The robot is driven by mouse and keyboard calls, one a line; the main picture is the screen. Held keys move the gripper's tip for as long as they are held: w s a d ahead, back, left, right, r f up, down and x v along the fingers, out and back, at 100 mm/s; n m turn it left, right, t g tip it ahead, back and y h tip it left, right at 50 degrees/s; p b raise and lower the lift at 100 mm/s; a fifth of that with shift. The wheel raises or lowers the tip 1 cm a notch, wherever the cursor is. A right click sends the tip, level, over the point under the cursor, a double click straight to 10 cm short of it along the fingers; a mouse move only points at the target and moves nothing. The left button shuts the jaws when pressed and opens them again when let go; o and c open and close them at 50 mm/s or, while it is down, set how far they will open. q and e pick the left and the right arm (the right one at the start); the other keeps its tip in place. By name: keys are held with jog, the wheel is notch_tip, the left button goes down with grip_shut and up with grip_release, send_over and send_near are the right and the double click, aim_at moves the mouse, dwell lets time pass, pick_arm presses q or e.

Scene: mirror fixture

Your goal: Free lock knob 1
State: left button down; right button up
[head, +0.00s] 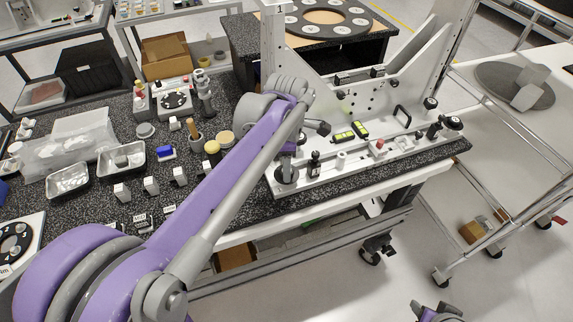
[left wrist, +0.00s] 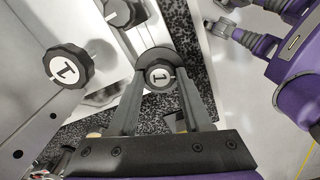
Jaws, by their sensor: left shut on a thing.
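The gripper is shut on this knob. A second black knob marked 1 (left wrist: 68,68) stands to the left in the wrist view, apart from the fingers. My right gripper (head: 438,314) shows only partly at the bottom edge.
Another black knob (left wrist: 118,12) stands near the top of the wrist view. More knobs (head: 452,122) are at the fixture's right end. Metal trays (head: 122,160) and small blocks crowd the speckled bench to the left. Open floor lies in front of the bench.

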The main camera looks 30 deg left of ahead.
pick_arm(q)
jog(key=shift+c, duration=1.7)
grip_release()
notch_tip(320, 180, up, 11)
jog(key=shift+p, duration=0.35)
jog(key=shift+d+f, duration=0.1)
jog(key=shift+f, duration=0.05)
